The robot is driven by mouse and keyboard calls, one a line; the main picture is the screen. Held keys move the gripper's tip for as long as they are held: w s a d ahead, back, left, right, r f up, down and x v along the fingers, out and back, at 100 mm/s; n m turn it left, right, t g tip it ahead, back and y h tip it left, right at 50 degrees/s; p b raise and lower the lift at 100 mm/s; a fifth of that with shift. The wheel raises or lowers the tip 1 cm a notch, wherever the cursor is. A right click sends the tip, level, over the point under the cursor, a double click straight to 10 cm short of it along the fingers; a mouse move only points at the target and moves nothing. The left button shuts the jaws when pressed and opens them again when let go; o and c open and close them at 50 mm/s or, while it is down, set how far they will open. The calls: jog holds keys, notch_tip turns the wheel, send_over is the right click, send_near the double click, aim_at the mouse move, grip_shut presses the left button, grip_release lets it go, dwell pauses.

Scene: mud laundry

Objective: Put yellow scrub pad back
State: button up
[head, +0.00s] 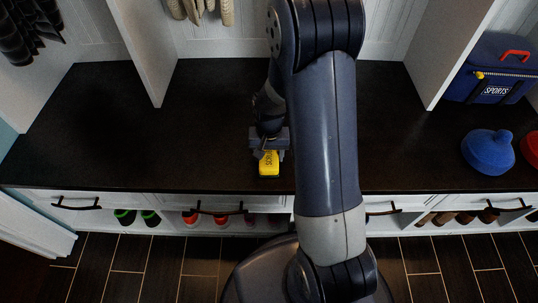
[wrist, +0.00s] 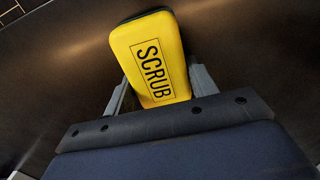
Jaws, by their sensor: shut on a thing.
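The yellow scrub pad (head: 268,163) is a small yellow block with dark edges and the word SCRUB on its face. In the head view it is at the dark bench top, near the front edge, left of my arm. My gripper (head: 269,152) is shut on it from behind. In the wrist view the scrub pad (wrist: 152,60) sits between the two grey fingers of my gripper (wrist: 160,90), its far end sticking out past them. I cannot tell whether the pad touches the bench top.
The dark bench top (head: 205,115) is clear around the gripper. Upright white dividers (head: 137,45) split it. A blue SPORTS bag (head: 495,75), a blue hat-like item (head: 487,152) and a red one (head: 531,148) are at the right. Drawers with dark handles (head: 76,203) and shoes are below.

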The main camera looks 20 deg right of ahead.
aim_at(269, 153)
jog(key=shift+r, duration=0.1)
jog(key=o, duration=1)
jog(key=shift+c, duration=0.2)
notch_tip(269, 153, up, 12)
jog(key=p, duration=0.3)
jog(key=shift+p, duration=0.3)
